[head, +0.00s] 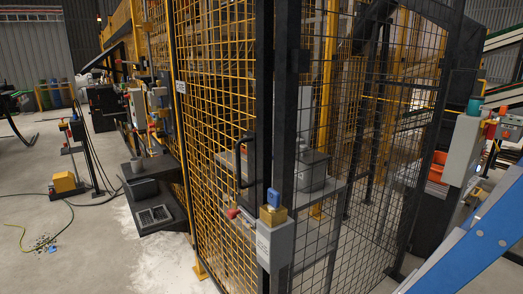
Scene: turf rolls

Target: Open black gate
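A tall mesh panel with a black upright edge (263,75) stands in the middle of the head view, and I take it to be the gate. A black pull handle (243,161) sits on it near that edge. The edge stands close beside a black post (286,110), so the gate looks shut. A grey switch box (275,243) with a yellow and blue top (272,205) is fixed low on the post. A small red part (232,213) is just left of it. Neither of my grippers is in view.
Black mesh fencing (400,150) runs right of the post. A grey control box (463,150) hangs at the right. A blue sloping beam (485,235) crosses the lower right corner. Dark trays (155,214) stick out left of the gate. Open floor (100,255) lies at front left, with a cable.

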